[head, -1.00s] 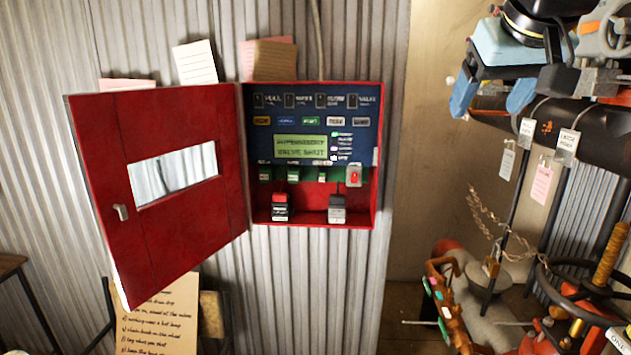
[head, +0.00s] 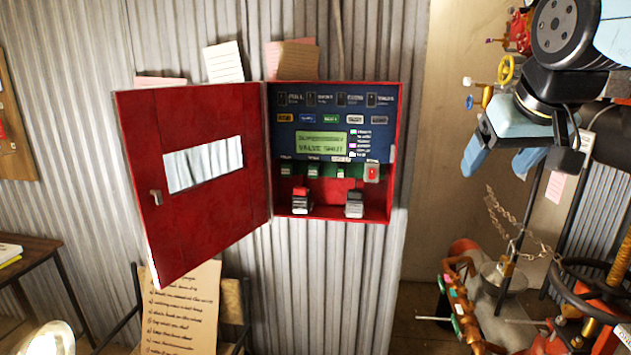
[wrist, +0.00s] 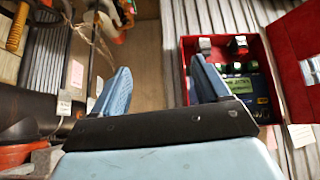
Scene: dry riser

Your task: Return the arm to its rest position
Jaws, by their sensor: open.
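My gripper (head: 497,158) is at the upper right of the head view, with its blue fingers pointing down. The wrist view also shows my gripper (wrist: 160,88), its two blue fingers spread apart with nothing between them. It is to the right of the red wall cabinet (head: 395,150) and apart from it. The cabinet's red door (head: 195,225) stands open to the left. Inside are a blue panel with a lit green display (head: 321,143), which appears to read "SUPERVISORY VALVE SHUT", and two small block-like items on the cabinet floor.
Pipes and valves with a yellow handwheel (head: 506,68) stand at the right. A chain (head: 510,225) hangs near a black handwheel (head: 590,280). A handwritten board (head: 182,310) leans below the cabinet, near a chair. A table (head: 30,250) is at the far left.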

